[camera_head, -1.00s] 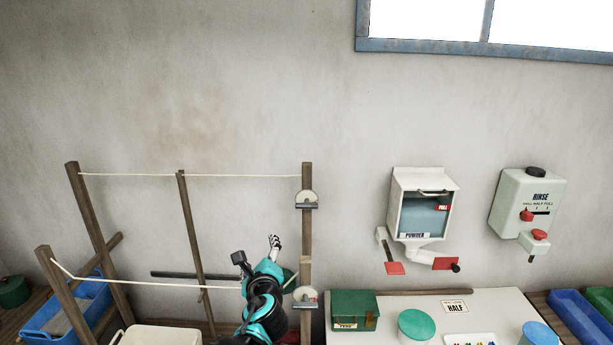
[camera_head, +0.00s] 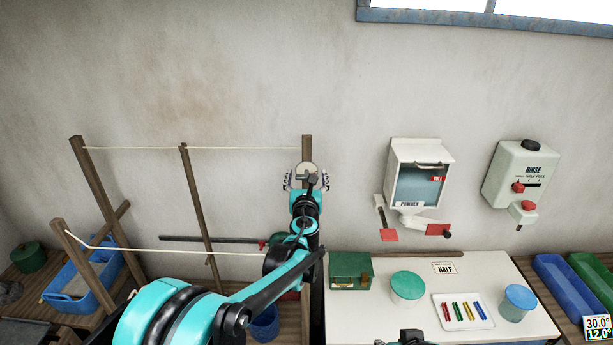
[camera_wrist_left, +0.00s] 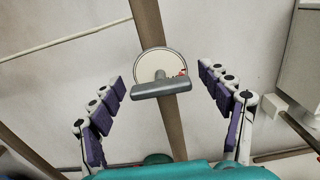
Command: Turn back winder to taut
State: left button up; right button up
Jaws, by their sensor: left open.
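The back winder (camera_head: 307,170) is a pale round disc with a grey bar handle, fixed on the right wooden post below the back line (camera_head: 200,148). The left wrist view shows its disc (camera_wrist_left: 153,64) with a small red mark at its right side and its handle (camera_wrist_left: 160,88) lying almost level, slightly tilted. My left gripper (camera_head: 307,182) is open, with one finger on each side of the winder and apart from the handle. It also shows open in the left wrist view (camera_wrist_left: 167,98). The front line (camera_head: 180,250) sags near its left post. The front winder is hidden behind my left arm.
A white powder dispenser (camera_head: 417,172) and a rinse dispenser (camera_head: 515,180) hang on the wall to the right. A white table (camera_head: 390,325) holds a green box (camera_head: 350,270), jars and coloured sticks. A blue basin (camera_head: 75,310) stands at left.

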pick_arm(q)
jog(key=shift+w, duration=0.1)
jog(key=c, duration=1.2)
jog(key=shift+n, duration=0.3)
jog(key=shift+a+n+b, duration=0.1)
jog(key=shift+n+b, duration=0.5)
jog(key=shift+n, duration=0.6)
jog(key=shift+n+b, duration=0.5)
jog(key=shift+n, duration=1.4)
